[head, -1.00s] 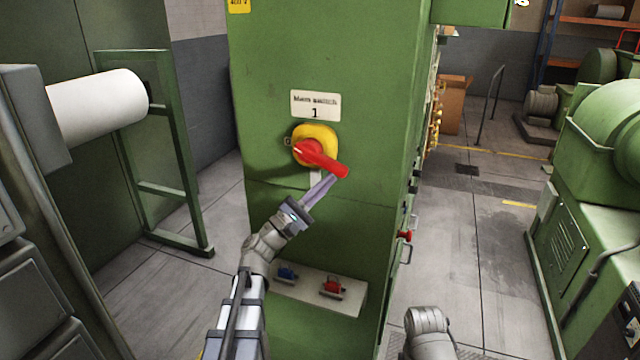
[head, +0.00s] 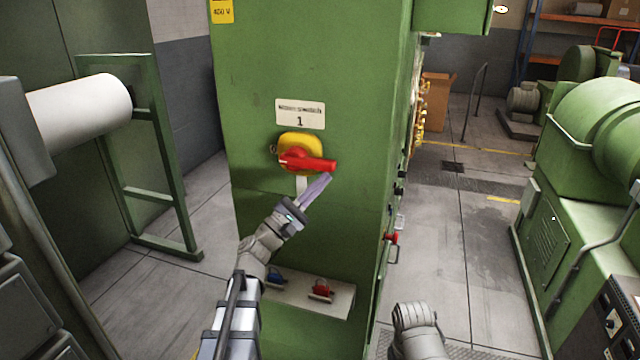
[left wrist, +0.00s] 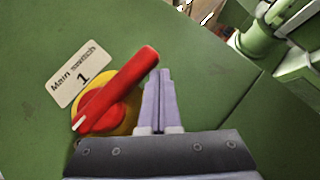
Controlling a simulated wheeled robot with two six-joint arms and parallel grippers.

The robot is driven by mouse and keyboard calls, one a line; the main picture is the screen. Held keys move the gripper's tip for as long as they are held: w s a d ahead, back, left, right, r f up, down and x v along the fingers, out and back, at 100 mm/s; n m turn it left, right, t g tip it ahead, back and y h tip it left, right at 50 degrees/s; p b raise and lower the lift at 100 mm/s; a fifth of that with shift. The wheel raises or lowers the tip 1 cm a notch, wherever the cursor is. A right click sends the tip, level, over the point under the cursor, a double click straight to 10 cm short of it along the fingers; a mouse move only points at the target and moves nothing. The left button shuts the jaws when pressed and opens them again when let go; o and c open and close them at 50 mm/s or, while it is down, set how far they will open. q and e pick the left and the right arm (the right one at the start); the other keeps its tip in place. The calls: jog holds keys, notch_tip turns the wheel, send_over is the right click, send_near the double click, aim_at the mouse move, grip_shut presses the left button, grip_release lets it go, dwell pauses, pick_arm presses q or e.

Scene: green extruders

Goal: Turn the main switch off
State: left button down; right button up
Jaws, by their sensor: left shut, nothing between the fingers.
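The main switch (head: 308,162) is a red rotary handle on a yellow plate (head: 299,141), on the front of a green cabinet (head: 340,60). Its handle lies nearly horizontal, with the long end to the right. A label reading "Main switch 1" (head: 300,113) is above it. In the left wrist view the red handle (left wrist: 125,84) lies just left of my fingers. My left gripper (head: 326,182) is shut and empty, its tips just below the handle's right end; I cannot tell whether they touch it.
A ledge (head: 338,304) with a blue and a red padlock-like piece juts out below the switch. Green machinery (head: 570,215) stands at the right and a white roll (head: 80,108) at the left. Grey floor is clear right of the cabinet.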

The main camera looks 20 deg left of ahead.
dwell(0.4)
pick_arm(q)
jog(key=s+f+b, duration=0.7)
jog(key=f+b, duration=0.4)
dwell(0.4)
